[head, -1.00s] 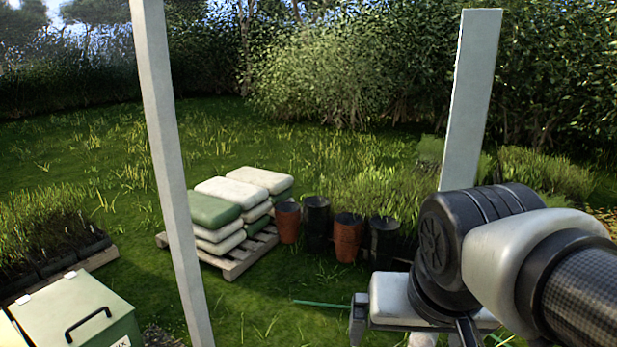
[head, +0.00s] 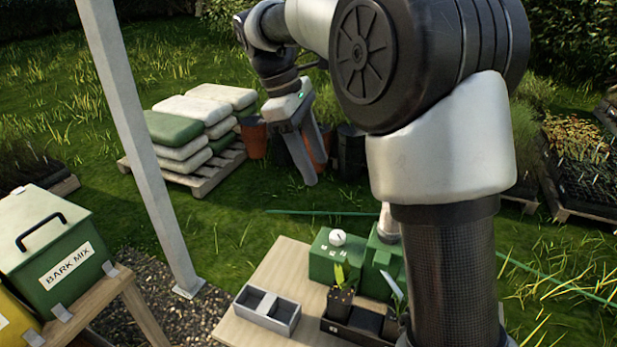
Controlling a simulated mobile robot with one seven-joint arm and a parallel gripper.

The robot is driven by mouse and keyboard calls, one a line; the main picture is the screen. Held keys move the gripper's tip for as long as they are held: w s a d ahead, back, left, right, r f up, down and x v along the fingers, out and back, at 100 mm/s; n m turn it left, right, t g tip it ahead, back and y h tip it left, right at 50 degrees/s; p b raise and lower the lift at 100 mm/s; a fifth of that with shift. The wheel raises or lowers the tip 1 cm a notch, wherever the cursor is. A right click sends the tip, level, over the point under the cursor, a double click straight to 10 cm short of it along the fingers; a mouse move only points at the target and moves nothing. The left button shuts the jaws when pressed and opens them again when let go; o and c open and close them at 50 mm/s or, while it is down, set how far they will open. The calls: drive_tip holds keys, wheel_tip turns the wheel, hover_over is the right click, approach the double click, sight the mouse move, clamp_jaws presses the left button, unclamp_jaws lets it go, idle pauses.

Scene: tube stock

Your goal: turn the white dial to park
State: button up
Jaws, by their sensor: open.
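The white dial (head: 337,238) is a small round knob on top of a green box (head: 322,262) at the back of a wooden bench (head: 262,335). A short dark mark shows on the dial; the lettering around it is too small to read. My gripper (head: 312,175) is open and empty, with its fingers pointing down. It appears above and a little left of the dial in the picture, apart from it. My arm covers the right part of the bench.
A grey two-compartment tray (head: 267,309) and a black tray with potted seedlings (head: 342,290) stand in front of the green box. A second green unit (head: 383,258) is beside it, partly hidden. A white post (head: 140,150) and a green "BARK MIX" bin (head: 62,262) are at left.

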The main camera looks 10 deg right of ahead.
sight(337, 234)
drive_tip(key=shift+n+g+h, duration=0.3)
drive_tip(key=shift+n, duration=0.3)
drive_tip(key=b+x, duration=0.1)
drive_tip(key=x, duration=0.5)
drive_tip(key=w+a+b+x, duration=0.1)
drive_tip(key=b+x, duration=0.1)
drive_tip(key=x, duration=0.5)
drive_tip(key=w+a+f+b+x, duration=0.1)
drive_tip(key=x, duration=0.5)
drive_tip(key=shift+w+d+f+b, duration=0.1)
drive_tip(key=shift+w+f+b, duration=0.05)
drive_tip(key=shift+f+b, duration=0.25)
drive_tip(key=c, duration=1)
